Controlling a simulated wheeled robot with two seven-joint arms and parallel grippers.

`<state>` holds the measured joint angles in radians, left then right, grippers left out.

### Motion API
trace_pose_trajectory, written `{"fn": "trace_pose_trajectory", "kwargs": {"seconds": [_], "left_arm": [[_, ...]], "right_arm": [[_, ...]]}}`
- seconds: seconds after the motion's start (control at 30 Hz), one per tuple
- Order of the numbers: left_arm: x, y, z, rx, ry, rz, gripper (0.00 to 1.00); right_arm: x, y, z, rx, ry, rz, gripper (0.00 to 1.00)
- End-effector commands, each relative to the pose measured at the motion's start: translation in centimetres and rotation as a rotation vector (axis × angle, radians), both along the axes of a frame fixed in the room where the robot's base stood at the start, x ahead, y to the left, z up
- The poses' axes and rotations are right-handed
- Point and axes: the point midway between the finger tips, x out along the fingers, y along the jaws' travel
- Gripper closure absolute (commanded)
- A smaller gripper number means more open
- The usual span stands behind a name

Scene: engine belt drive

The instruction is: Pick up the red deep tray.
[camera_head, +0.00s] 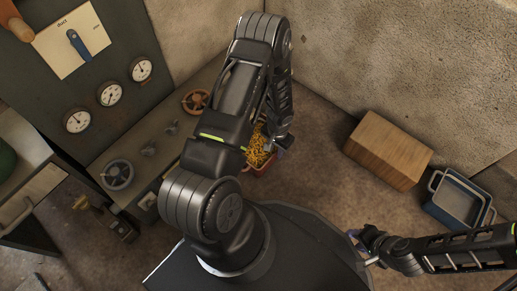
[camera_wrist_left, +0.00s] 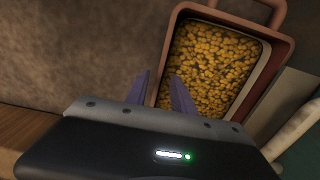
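The red deep tray (camera_head: 262,170) stands low behind my left arm in the head view, partly hidden by it, and is filled with yellow-orange pieces. In the left wrist view the tray (camera_wrist_left: 288,50) shows a reddish rim and a loop handle at the top. My left gripper (camera_head: 281,145) is at the tray's right side in the head view. Contact cannot be told. My right gripper (camera_head: 358,243) is small at the lower right, its fingers unclear.
A wooden box (camera_head: 388,150) and a blue tray with handles (camera_head: 457,201) stand on the floor to the right. A workbench (camera_head: 140,150) with handwheels and a gauge panel (camera_head: 85,75) is at left. The floor between tray and wooden box is clear.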

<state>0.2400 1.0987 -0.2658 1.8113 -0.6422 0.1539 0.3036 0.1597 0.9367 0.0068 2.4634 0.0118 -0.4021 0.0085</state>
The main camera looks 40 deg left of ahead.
Motion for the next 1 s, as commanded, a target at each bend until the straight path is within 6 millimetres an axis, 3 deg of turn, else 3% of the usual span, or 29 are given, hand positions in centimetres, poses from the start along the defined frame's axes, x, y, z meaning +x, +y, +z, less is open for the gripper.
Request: {"fn": "trace_pose_trajectory", "kwargs": {"seconds": [0.1,0.27,0.9,1.0], "left_arm": [[0.1,0.0,-2.5,0.0,0.0,0.0,0.7],[0.1,0.0,-4.2,0.0,0.0,0.0,0.7],[0.1,0.0,-4.2,0.0,0.0,0.0,0.7],[0.1,0.0,-4.2,0.0,0.0,0.0,0.78]], "right_arm": [[0.2,-0.1,-1.7,0.002,-0.003,-0.003,0.64],[0.4,-0.1,-2.3,0.004,-0.004,-0.004,0.64],[0.4,-0.1,-2.2,0.004,-0.003,-0.004,0.64],[0.4,-0.1,-2.2,0.004,-0.003,-0.004,0.64]]}}
